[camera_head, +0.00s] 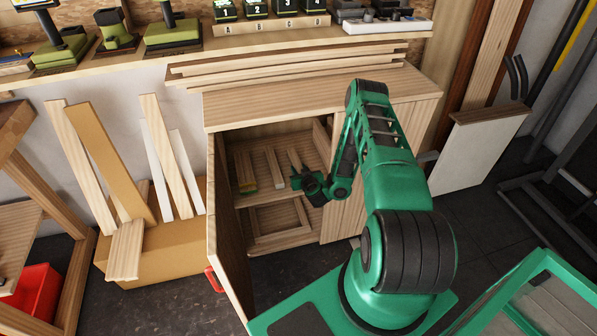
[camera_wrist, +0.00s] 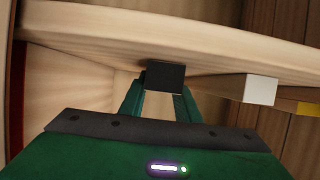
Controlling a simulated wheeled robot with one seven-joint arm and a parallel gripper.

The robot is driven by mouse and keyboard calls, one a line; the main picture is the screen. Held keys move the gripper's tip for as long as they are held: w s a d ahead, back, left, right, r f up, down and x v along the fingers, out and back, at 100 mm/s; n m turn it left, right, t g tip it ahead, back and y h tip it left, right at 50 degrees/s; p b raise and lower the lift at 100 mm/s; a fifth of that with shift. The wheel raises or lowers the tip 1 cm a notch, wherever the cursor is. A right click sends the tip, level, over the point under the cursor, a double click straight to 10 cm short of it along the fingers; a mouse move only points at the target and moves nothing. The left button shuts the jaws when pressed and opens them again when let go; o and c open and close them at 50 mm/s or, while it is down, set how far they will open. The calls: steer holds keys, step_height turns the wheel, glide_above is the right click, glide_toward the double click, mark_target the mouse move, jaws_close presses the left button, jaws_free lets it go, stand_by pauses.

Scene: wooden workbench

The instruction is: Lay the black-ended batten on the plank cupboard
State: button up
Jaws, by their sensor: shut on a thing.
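The plank cupboard (camera_head: 250,110) stands against the wall with its left door open. My gripper (camera_head: 299,176) reaches in at shelf height. In the wrist view my gripper (camera_wrist: 160,92) is shut on the black-ended batten (camera_wrist: 165,76), with a finger on each side of its black end. In the head view this batten (camera_head: 294,158) shows as a short wooden strip beyond my gripper, its black end hidden. I cannot tell whether it still touches the shelf.
A white-ended batten (camera_wrist: 260,90) and a yellow-ended batten (camera_wrist: 309,108) lie to the right in the wrist view. The open door (camera_head: 228,230) stands left of my arm. Long planks (camera_head: 290,65) lie along the back of the cupboard top; its front is clear.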

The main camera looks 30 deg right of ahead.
steer(key=o, duration=1.1)
